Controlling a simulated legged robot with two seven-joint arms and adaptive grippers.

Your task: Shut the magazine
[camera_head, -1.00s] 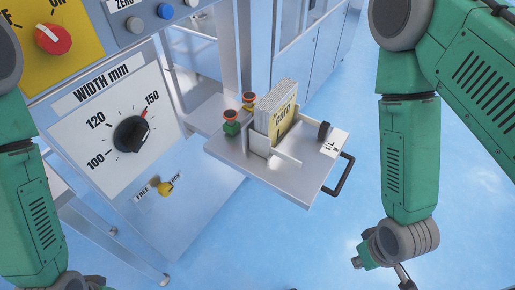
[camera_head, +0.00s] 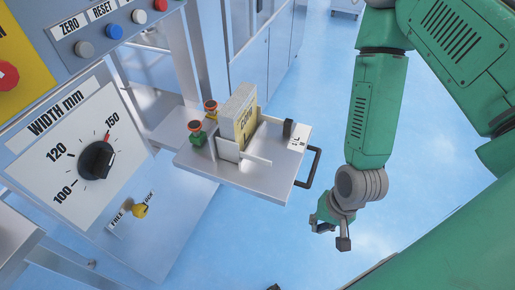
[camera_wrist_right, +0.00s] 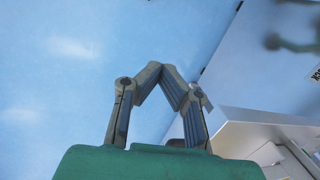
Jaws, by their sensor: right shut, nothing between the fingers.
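The magazine (camera_head: 190,165) is a grey metal tray pulled out from the machine, with a black handle (camera_head: 314,168) at its right end. A pack of light pouches with a yellow front (camera_head: 243,125) stands upright in it between metal guides. My right gripper (camera_head: 328,222) hangs below and right of the handle, apart from it. In the right wrist view its fingertips (camera_wrist_right: 160,72) meet and hold nothing. A grey metal part (camera_wrist_right: 265,140), which I cannot identify for certain, shows at the lower right of that view. My left gripper is not in view.
The machine front carries a width dial (camera_head: 97,160), a yellow free/lock knob (camera_head: 139,211) and several buttons. The blue floor (camera_head: 270,225) right of the machine is clear.

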